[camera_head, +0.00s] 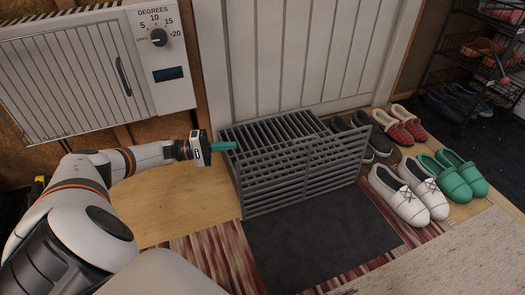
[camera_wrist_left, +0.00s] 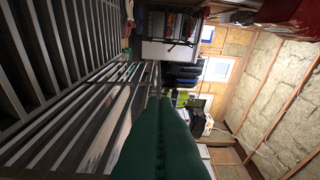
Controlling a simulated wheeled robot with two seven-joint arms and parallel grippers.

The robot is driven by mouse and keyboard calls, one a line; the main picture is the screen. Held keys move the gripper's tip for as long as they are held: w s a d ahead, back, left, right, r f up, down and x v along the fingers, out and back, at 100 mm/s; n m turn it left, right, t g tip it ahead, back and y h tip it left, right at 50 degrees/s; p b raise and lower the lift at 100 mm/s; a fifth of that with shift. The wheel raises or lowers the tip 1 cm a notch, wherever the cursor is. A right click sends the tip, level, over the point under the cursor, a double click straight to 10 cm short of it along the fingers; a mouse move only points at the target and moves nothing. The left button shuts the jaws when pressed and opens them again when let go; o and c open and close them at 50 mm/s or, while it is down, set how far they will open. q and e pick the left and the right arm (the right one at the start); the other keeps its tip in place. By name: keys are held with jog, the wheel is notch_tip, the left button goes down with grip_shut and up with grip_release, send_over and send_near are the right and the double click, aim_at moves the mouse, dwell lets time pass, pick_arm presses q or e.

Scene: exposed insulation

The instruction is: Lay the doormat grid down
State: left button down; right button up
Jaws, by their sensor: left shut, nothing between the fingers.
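The dark grey doormat grid (camera_head: 305,172) stands upright on its long edge in front of the white door, its slatted face toward me. Another slatted section (camera_head: 272,131) shows behind its top edge; I cannot tell how the two join. My left gripper (camera_head: 222,146) has green fingers, is shut and empty, and is at the grid's upper left corner. I cannot tell whether it touches. In the left wrist view the grid's bars (camera_wrist_left: 60,70) fill the left side, close beside the green finger (camera_wrist_left: 155,145). My right gripper is not in view.
A dark flat mat (camera_head: 315,245) lies in front of the grid, with a red striped rug (camera_head: 220,255) around it. White slippers (camera_head: 408,195), green slippers (camera_head: 455,176) and other shoes stand to the right. A white heater (camera_head: 90,75) hangs at the left. Wooden floor is clear left of the grid.

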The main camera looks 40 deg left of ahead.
pick_arm(q)
jog(key=w+d+b, duration=0.3)
jog(key=d+b, duration=0.2)
jog(key=d, duration=0.4)
jog(key=shift+w+r, duration=0.25)
jog(key=shift+w, duration=0.05)
